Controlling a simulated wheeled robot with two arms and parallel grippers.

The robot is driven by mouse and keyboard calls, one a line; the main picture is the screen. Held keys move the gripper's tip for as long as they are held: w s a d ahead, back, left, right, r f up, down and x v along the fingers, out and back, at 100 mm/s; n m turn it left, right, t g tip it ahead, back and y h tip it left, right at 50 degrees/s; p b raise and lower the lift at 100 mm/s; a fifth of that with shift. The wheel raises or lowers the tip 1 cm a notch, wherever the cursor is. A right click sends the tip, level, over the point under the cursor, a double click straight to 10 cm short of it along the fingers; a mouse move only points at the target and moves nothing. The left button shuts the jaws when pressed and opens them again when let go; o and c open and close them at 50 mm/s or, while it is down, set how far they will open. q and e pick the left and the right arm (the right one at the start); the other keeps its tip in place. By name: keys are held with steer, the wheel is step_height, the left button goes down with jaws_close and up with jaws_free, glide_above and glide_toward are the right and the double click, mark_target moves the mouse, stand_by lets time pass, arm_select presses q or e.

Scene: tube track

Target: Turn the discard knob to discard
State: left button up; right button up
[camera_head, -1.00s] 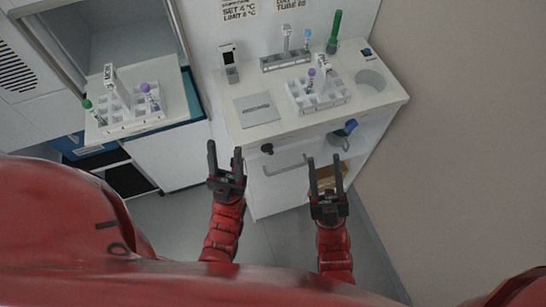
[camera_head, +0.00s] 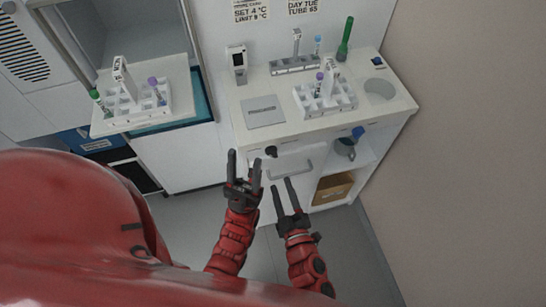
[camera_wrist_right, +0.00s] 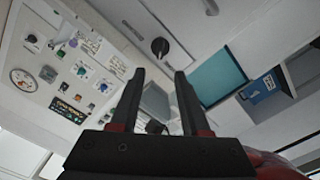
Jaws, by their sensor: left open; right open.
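A small dark knob (camera_head: 270,151) is on the front face of the white counter, left of the drawer handle. A dark round knob with a pale mark (camera_wrist_right: 160,46) shows in the right wrist view, beyond the gap between the fingertips. My left gripper (camera_head: 244,160) is open and empty, just left of and below the knob in the head view. My right gripper (camera_head: 282,184) is open and empty below the knob and handle, and its two fingers also show in the right wrist view (camera_wrist_right: 159,73). No label on the knob is readable.
The counter top (camera_head: 245,105) holds a tube rack (camera_head: 325,105), a grey plate (camera_head: 264,111) and a round opening (camera_head: 379,89). A handle (camera_head: 290,172) juts from the front, with an open shelf and brown box (camera_head: 333,188) to its right. Another rack (camera_head: 130,110) stands at left.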

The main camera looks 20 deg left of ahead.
mark_target(271, 156)
steer(key=x, duration=1)
steer(key=shift+w+a, duration=0.1)
jaws_close()
